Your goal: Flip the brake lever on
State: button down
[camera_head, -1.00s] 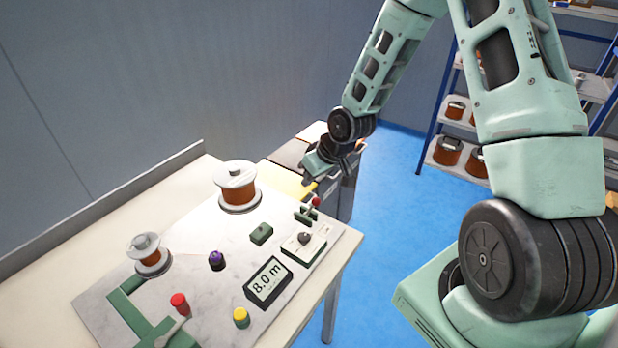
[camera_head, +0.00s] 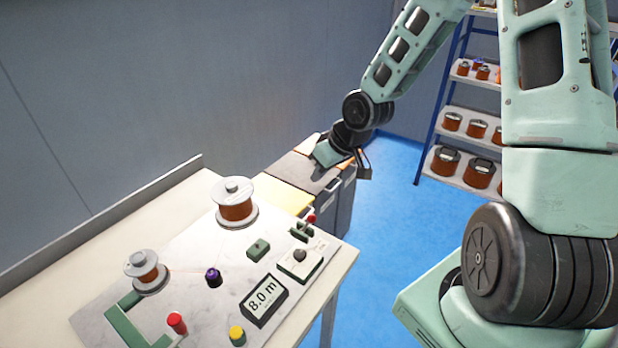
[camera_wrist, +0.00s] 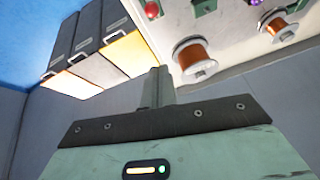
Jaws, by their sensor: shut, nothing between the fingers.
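A small lever with a red knob (camera_head: 311,218) stands on a green base at the back right corner of the winder panel. I take it for the brake lever, but no label is legible. Its knob leans to the right in the head view. The red knob also shows at the top of the wrist view (camera_wrist: 152,10). My gripper (camera_head: 364,166) is shut and empty, beyond the lever and above the bins, clear of the panel. In the wrist view its closed fingers (camera_wrist: 157,88) point toward the gap between bins and panel.
Bins with yellow, grey and orange tops (camera_head: 285,197) stand beyond the panel. Blue floor is open at right, with a shelf rack (camera_head: 466,110) behind.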

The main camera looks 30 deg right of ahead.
jog(key=shift+s+d+r, duration=0.25)
jog(key=shift+s+r, duration=0.2)
jog(key=shift+r, duration=0.05)
jog(key=shift+s+d+r, duration=0.2)
jog(key=shift+s+r, duration=0.25)
jog(key=s+a+r+n+g+h+b, duration=0.1)
jog(key=s+a+r+n+g, duration=0.1)
jog(key=s+a, duration=0.9)
jog(key=s+a+r+n+g+h+b, duration=0.1)
jog(key=s+a+r+n+g, duration=0.2)
jog(key=s+a, duration=0.7)
notch_tip(320, 180, up, 2)
jog(key=s, duration=0.2)
jog(key=shift+s+a, duration=0.35)
jog(key=shift+a, duration=0.05)
